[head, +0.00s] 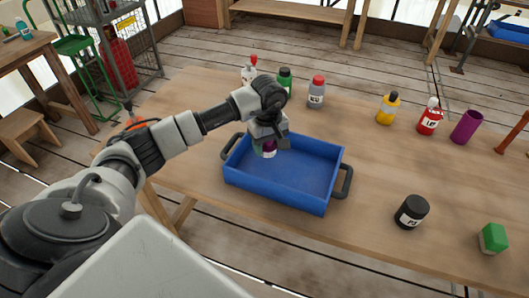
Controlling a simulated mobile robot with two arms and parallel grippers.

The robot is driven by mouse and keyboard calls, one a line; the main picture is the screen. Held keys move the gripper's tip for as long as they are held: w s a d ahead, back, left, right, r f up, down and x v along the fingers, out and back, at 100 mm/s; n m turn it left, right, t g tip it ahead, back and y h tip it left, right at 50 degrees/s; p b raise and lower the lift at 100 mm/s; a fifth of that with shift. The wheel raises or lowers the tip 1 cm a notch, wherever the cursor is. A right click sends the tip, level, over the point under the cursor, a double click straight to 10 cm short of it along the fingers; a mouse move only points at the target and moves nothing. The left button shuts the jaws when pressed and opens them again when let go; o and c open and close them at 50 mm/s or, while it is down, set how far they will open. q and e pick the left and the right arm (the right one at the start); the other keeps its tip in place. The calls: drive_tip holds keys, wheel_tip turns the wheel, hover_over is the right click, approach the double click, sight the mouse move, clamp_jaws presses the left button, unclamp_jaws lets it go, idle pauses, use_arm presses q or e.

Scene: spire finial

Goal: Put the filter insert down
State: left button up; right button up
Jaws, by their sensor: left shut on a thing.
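My left gripper (271,137) points down over the left end of the blue tray (335,180). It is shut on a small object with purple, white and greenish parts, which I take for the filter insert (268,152). The gripper covers much of the insert. I cannot tell whether its underside touches the tray floor. The rest of the tray floor is empty. My right gripper is not in view.
Behind the tray stand a green bottle (285,80) and a grey red-capped bottle (317,92). A yellow bottle (387,109), red bottle (429,118) and purple cup (466,127) stand back right. A black jar (411,212) and green box (493,238) stand front right.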

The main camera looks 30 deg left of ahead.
sight(265, 162)
use_arm(q)
drive_tip(key=shift+s+a+f, duration=0.15)
drive_tip(key=shift+a+f, duration=0.15)
drive_tip(key=shift+f, duration=0.1)
wheel_tip(265, 162, down, 4)
drive_tip(key=shift+r+p, duration=0.1)
drive_tip(key=shift+p, duration=0.35)
drive_tip(key=shift+f+b, duration=0.2)
drive_tip(key=shift+b, duration=0.1)
drive_tip(key=o, duration=0.9)
drive_tip(key=shift+r, duration=0.1)
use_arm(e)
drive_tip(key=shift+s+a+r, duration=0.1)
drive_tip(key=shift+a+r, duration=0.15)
